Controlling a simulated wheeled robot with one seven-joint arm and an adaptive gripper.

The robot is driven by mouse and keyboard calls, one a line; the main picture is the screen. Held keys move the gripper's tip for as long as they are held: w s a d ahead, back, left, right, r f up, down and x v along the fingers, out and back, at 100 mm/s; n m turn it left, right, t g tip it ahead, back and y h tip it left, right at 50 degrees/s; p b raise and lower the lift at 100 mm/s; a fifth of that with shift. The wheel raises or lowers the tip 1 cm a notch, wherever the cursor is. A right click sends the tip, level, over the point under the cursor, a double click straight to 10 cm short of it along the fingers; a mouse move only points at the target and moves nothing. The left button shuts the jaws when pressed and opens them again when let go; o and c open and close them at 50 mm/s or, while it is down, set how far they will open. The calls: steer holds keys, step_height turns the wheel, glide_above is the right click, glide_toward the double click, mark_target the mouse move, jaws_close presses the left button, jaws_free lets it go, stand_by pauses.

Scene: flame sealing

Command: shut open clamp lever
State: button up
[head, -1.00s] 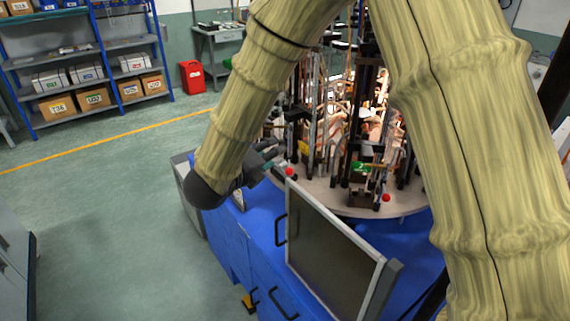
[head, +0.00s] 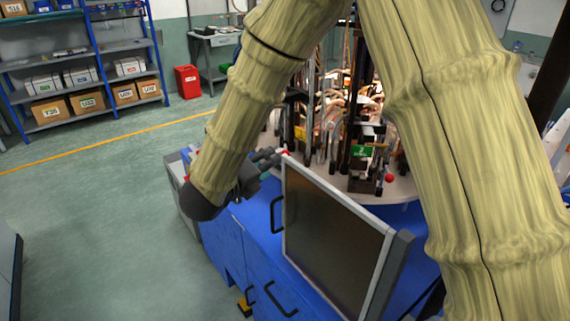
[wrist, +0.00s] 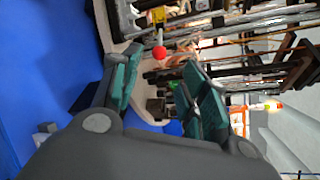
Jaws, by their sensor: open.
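A red ball knob (wrist: 159,52) of a clamp lever shows between my open fingertips in the wrist view. I cannot tell whether it is within the jaws or just beyond them. In the head view that knob (head: 284,153) is small, at the near left edge of the round table, close to my fingertips. My gripper (head: 275,160) is dark with teal finger pads, open, with nothing held. The lever's arm and its angle are too small and blurred to make out. A second red knob (head: 390,178) stands at the table's front right, away from my gripper.
The round table (head: 400,190) carries many upright rods, tubes and a green sign (head: 362,152). A monitor (head: 335,235) stands in front, its top corner close to my gripper. A blue cabinet (head: 225,240) lies below. The floor at left is clear.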

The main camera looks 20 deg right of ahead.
steer(key=p+x, duration=0.3)
steer(key=x, duration=0.7)
steer(key=shift+w+d+f, duration=0.2)
steer(key=shift+d, duration=0.1)
jaws_close()
